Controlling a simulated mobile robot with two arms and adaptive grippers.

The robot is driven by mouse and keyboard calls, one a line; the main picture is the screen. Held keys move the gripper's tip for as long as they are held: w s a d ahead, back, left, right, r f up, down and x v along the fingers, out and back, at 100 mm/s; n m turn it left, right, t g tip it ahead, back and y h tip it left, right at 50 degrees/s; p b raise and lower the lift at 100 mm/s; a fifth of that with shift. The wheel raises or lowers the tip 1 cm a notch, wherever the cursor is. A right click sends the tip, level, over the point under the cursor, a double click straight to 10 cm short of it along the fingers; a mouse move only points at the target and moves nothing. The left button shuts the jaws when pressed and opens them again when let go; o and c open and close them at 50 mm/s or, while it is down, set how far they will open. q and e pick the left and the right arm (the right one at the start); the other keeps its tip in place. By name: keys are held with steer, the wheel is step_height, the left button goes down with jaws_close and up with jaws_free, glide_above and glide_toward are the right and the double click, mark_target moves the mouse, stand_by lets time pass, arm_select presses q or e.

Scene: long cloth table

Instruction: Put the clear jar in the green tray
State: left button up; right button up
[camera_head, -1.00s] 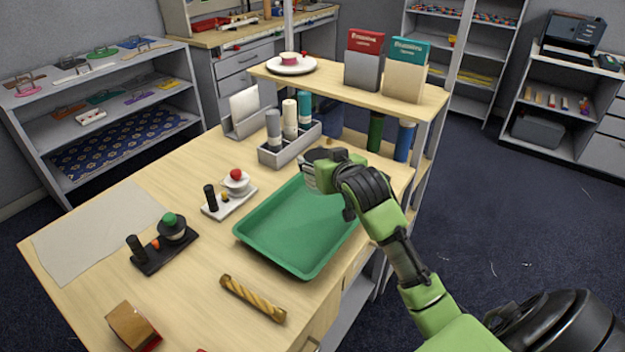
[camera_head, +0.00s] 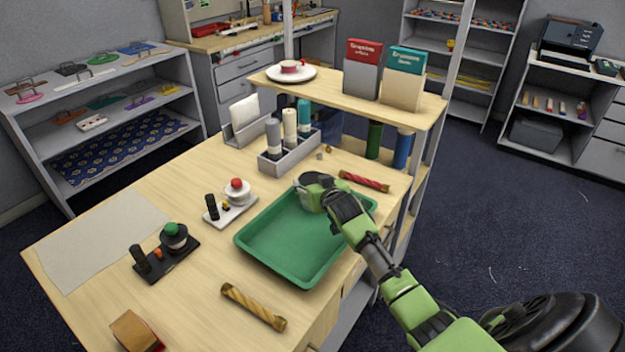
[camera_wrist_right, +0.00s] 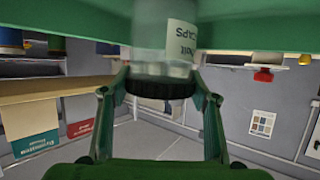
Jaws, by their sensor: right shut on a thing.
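The green tray (camera_head: 285,245) lies on the table near its right edge. My right gripper (camera_head: 318,192) is over the far part of the tray. It is shut on the clear jar (camera_head: 307,199), which is mostly hidden by the gripper in the head view. In the right wrist view, the jar (camera_wrist_right: 165,50) with its pale label and black lid is between the fingers (camera_wrist_right: 162,100), and the green tray (camera_wrist_right: 60,18) fills the top edge. Whether the jar touches the tray floor cannot be told. My left gripper is not in view.
A red roll (camera_head: 364,180) lies just behind the tray, and a gold roll (camera_head: 253,306) in front. A white holder (camera_head: 230,211) and a black holder (camera_head: 165,262) stand to the left. A grey bottle rack (camera_head: 290,155) and raised shelf (camera_head: 340,90) are behind.

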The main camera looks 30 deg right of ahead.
steer(key=o, duration=1.4)
steer(key=shift+f, duration=0.1)
steer(key=shift+o, duration=0.2)
steer(key=b+v, duration=0.1)
steer(key=v, duration=1.1)
